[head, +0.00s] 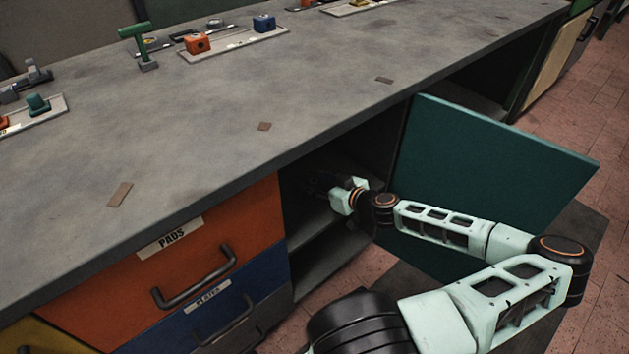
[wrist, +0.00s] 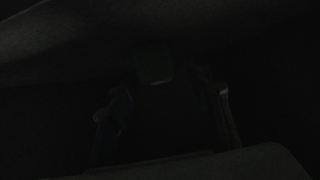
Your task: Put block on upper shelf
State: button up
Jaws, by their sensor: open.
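My gripper (head: 318,184) reaches into the open cabinet under the worktop, just above the upper shelf (head: 306,218). In the wrist view its two fingers (wrist: 168,100) stand apart with a dark gap between them. A dim greenish block (wrist: 153,66) shows beyond the gap, near the fingertips and apart from both fingers as far as the dark picture shows. I cannot tell exactly what it rests on. The block cannot be made out in the head view.
The worktop (head: 230,120) overhangs the cabinet. Drawers with handles, the upper one orange (head: 180,270), flank it on the left. A lower compartment (head: 330,255) lies below the shelf.

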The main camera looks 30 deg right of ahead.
jog(key=p+v, duration=0.2)
jog(key=v, duration=0.9)
jog(key=shift+f, duration=0.1)
jog(key=shift+a, duration=0.1)
